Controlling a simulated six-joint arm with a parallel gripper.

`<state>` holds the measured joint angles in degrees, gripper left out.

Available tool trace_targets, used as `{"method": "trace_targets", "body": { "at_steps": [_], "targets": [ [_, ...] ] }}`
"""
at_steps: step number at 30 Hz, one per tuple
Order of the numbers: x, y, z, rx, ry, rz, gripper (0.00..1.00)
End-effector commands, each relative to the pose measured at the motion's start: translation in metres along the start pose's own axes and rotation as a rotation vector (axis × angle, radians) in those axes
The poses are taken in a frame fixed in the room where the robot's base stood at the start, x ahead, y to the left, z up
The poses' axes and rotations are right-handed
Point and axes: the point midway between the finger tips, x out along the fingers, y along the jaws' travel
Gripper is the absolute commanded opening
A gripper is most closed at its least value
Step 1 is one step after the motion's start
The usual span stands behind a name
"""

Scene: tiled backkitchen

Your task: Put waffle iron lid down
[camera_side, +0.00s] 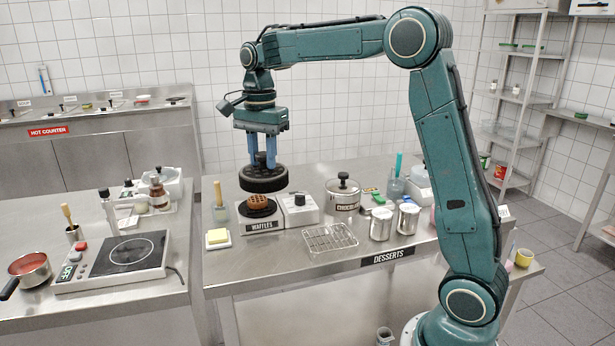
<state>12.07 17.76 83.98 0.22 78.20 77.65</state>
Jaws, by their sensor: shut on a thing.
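The knob is partly hidden between the fingers.
A white box with a dark knob (300,209) adjoins the iron on the right. A wire rack (330,239), a CHOCOLATE pot (343,196) and metal canisters (381,223) stand further right. Butter (217,237) and a brush holder (220,211) are left.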

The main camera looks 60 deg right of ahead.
Motion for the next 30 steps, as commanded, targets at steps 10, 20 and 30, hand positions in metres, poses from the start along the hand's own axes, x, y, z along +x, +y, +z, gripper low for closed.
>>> {"method": "trace_targets", "body": {
  "at_steps": [10,20,30],
  "targets": [
    [0.055,0.001,0.000,0.000,-0.001,0.004,0.01],
    [0.117,0.001,0.000,0.000,-0.001,0.003,0.01],
    [0.150,0.000,0.000,0.000,0.000,0.000,0.01]
  ]
}}
